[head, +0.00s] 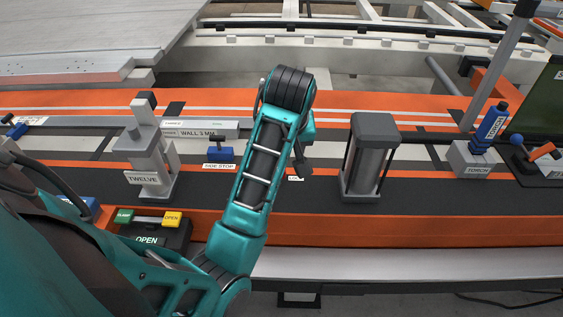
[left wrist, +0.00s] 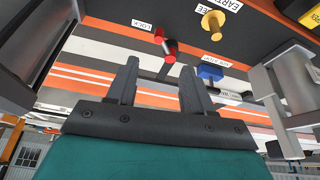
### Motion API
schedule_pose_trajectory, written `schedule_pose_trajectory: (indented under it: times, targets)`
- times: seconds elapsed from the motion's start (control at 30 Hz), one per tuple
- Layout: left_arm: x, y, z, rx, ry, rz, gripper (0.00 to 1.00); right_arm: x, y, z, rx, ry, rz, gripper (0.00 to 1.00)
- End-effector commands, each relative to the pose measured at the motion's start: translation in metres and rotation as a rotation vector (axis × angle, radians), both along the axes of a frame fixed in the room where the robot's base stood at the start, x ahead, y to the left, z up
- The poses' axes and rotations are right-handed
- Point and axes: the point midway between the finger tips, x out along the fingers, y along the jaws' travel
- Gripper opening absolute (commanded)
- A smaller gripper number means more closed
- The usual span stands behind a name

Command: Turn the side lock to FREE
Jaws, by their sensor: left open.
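The side lock (left wrist: 168,47) shows in the left wrist view as a small dark bar with red ends. A LOCK label (left wrist: 142,24) is beside it, and a partly cut label ending in "EE" is on its other side. I cannot tell exactly which label the bar points to. My left gripper (left wrist: 160,85) is open and empty, its fingers apart from the lock. In the head view my left gripper (head: 304,168) is partly hidden behind my arm, above a small label (head: 295,179); the lock itself is hidden there. My right gripper is not in view.
A blue side stop block (head: 220,154) and the grey clamp marked TWELVE (head: 150,165) stand left of my arm. A grey post block (head: 370,155) stands right. A yellow knob (left wrist: 212,22) is near the lock. A torch holder (head: 475,160) is farther right.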

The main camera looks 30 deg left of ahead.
Motion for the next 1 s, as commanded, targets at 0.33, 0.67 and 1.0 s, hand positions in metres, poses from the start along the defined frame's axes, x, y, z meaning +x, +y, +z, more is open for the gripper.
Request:
schedule_pose_trajectory:
  times: [0.33,0.67,1.0]
  targets:
    - [0.006,0.004,-0.007,0.005,-0.007,0.001,0.51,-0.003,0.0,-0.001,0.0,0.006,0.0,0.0]
    - [0.012,0.012,-0.046,-0.004,0.015,0.007,0.51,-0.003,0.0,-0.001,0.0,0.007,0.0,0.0]
    - [0.032,0.027,-0.104,-0.005,0.01,0.006,0.51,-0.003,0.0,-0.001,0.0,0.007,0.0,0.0]
